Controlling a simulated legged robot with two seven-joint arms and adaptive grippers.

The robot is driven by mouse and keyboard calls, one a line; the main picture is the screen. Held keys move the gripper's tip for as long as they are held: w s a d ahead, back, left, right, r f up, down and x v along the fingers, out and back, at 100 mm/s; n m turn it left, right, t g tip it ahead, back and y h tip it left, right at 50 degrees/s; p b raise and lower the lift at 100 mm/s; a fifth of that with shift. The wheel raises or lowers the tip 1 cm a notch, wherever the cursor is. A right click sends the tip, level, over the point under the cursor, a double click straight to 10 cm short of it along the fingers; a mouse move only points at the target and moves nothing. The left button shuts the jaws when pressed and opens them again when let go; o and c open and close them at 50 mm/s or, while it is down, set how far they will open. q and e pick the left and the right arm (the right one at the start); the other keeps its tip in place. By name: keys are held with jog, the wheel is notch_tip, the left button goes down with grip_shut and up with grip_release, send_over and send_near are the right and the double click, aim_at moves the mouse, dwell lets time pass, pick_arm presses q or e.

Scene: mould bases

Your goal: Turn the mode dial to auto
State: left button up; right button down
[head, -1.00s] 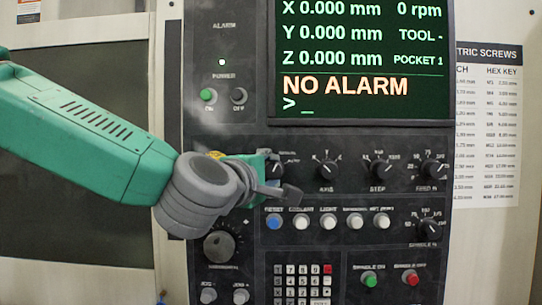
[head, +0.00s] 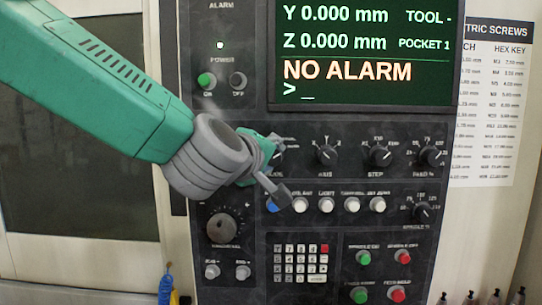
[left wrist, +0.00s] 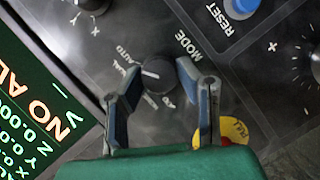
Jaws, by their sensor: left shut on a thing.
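The mode dial (left wrist: 158,73) is a dark round knob with a pale pointer mark, on the black control panel. The word AUTO is printed beside it in the left wrist view, among other mode labels that are hard to read. The pointer mark is on the knob's left side in that view; I cannot tell exactly which label it meets. My left gripper (left wrist: 160,70) has one finger on each side of the dial and is shut on it. In the head view the left gripper (head: 268,150) hides most of the dial. My right gripper is not in view.
The axis knob (head: 326,155) and step knob (head: 380,155) sit to the right. The blue reset button (head: 273,205) and several white buttons are just below. A yellow-ringed red button (left wrist: 235,132) lies close to one finger. The screen (head: 365,55) above reads NO ALARM.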

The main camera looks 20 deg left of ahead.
pick_arm(q)
jog(key=shift+f, duration=0.45)
jog(key=o, duration=1.1)
jog(key=shift+o, duration=0.2)
jog(key=shift+w+r, duration=0.1)
jog(key=shift+r, duration=0.15)
jog(key=d+v, duration=0.1)
jog(key=v, duration=1)
jog(key=shift+s+a, duration=0.45)
jog(key=shift+a, duration=0.1)
jog(key=shift+w+d, duration=0.1)
jog(key=shift+d, duration=0.05)
